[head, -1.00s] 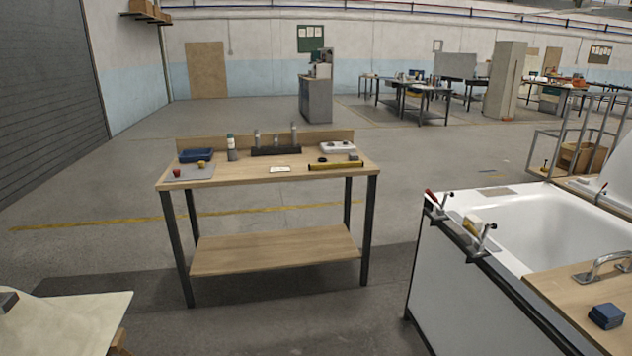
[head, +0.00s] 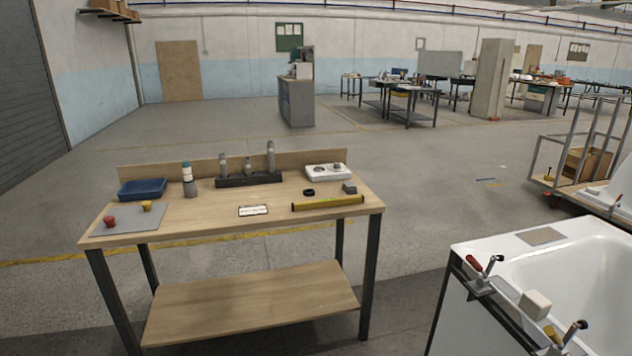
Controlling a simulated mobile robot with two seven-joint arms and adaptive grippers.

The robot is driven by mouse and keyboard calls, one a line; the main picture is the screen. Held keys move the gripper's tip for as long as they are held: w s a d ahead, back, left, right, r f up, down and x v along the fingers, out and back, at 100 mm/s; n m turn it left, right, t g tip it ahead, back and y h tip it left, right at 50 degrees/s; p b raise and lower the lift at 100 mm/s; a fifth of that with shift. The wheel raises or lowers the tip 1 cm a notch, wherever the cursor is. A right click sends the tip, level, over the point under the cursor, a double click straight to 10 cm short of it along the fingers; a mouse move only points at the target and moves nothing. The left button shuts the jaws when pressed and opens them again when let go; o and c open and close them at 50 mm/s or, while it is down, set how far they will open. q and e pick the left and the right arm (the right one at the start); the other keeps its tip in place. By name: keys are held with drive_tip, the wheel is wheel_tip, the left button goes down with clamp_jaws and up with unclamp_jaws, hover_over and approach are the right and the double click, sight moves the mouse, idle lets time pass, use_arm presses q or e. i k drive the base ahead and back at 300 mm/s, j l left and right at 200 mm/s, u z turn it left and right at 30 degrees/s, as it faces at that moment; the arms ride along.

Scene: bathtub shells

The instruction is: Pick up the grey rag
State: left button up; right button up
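No cloth is clearly recognisable as the grey rag. A flat grey-brown rectangle (head: 541,236) lies on the far rim of the white bathtub (head: 590,270) at right; I cannot tell if it is cloth. A small dark grey block-like piece (head: 349,187) lies at the right end of the wooden workbench (head: 190,220), too small to identify. A flat grey sheet (head: 128,219) with a red and a yellow knob on it lies at the bench's left end. Neither of my grippers is in view.
The bench also holds a blue tray (head: 142,188), a bottle (head: 188,178), a black rack (head: 248,180), a white unit (head: 327,172) and a yellow level (head: 327,202). Clamps (head: 483,268) and a pale block (head: 535,304) sit on the tub edge. Floor between bench and tub is clear.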

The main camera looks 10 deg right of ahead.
sight(349, 187)
drive_tip(key=i, duration=0.75)
drive_tip(key=i+u, duration=0.15)
drive_tip(key=i, duration=0.55)
drive_tip(key=l, duration=0.1)
